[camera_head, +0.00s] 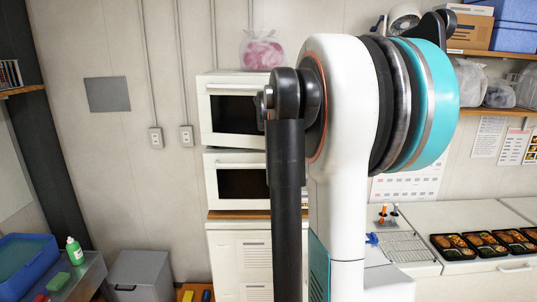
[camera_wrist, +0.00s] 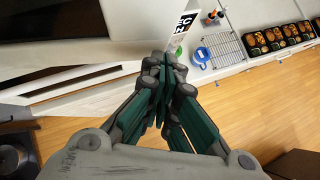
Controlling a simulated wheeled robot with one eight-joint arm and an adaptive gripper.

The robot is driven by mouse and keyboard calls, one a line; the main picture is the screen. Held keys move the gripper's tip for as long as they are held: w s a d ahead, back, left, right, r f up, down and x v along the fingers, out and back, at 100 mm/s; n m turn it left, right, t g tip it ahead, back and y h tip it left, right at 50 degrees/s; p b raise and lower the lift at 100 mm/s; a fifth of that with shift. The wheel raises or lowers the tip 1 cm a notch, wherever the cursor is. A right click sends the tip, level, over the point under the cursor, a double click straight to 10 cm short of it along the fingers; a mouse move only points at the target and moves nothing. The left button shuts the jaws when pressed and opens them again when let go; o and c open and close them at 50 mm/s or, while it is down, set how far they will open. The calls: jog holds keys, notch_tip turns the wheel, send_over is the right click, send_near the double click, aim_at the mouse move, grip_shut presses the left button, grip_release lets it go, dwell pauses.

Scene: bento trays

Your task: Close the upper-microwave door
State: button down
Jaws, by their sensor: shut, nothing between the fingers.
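The upper microwave (camera_head: 203,112) is white with a dark window and sits on a like lower microwave (camera_head: 211,183) in the head view. The visible left part of its door looks about flush with the body. My arm hides its right side, so I cannot tell whether the door stands slightly ajar. In the wrist view, white and dark microwave fronts fill the upper left at a steep angle; I cannot tell which edge is which. My gripper (camera_wrist: 166,62) is shut and empty, pointing away from the wrist camera, to the right of these fronts. In the head view it is hidden behind my arm.
A bag of pink items (camera_head: 262,50) lies on top of the upper microwave. A white counter (camera_head: 455,213) with bento trays (camera_head: 484,245) and a wire rack (camera_head: 405,247) is at the right. Wooden floor (camera_wrist: 255,120) is open below my gripper.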

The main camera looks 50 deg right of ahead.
jog(key=shift+w+d, duration=0.3)
jog(key=shift+d, duration=0.35)
jog(key=shift+w+d, duration=0.25)
jog(key=shift+d, duration=0.4)
jog(key=shift+w+d, duration=0.3)
jog(key=shift+d, duration=0.35)
